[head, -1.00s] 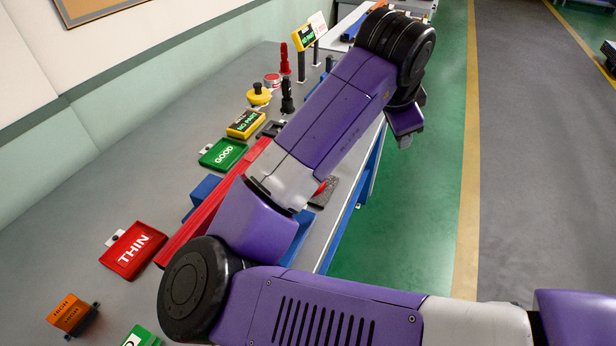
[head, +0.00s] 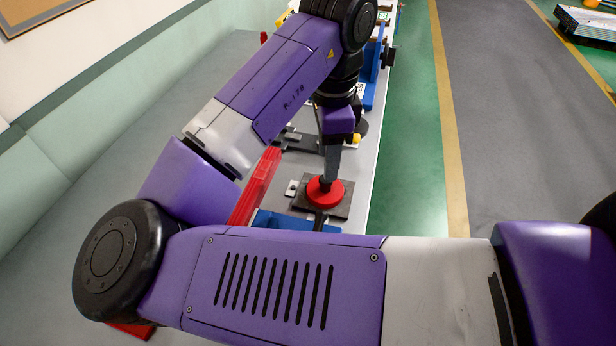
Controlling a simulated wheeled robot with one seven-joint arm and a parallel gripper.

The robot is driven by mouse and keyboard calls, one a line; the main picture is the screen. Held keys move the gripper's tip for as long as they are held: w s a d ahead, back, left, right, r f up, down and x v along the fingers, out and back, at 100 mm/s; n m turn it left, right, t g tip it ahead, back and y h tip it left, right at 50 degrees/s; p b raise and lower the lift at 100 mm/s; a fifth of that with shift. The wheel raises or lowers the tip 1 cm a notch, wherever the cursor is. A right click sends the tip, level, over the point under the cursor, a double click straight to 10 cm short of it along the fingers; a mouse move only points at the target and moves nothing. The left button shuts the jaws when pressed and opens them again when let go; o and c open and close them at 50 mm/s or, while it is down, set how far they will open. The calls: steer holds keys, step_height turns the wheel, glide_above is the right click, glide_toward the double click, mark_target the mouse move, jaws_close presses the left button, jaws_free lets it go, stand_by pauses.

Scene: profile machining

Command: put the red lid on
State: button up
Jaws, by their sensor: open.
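The red lid (head: 325,194) is a round red disc on a dark square plate (head: 346,207) near the right edge of the bench. My gripper (head: 328,180) points down right at the lid's middle. Its jaws are open, and its fingers hide the centre of the lid. I cannot tell whether the fingers touch the lid. What lies under the lid is hidden.
A long red bar (head: 255,185) lies left of the plate. A blue part (head: 290,222) is just in front, partly behind my arm. Dark fixtures (head: 300,141) stand behind.

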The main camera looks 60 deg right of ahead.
mark_target(325, 186)
steer(key=shift+w+f, duration=0.15)
steer(key=shift+f, duration=0.1)
steer(key=f, duration=0.7)
steer(key=shift+w+d+f, duration=0.15)
steer(key=shift+w+d, duration=0.05)
steer(key=shift+d, duration=0.1)
steer(key=shift+c, duration=0.5)
jaws_close()
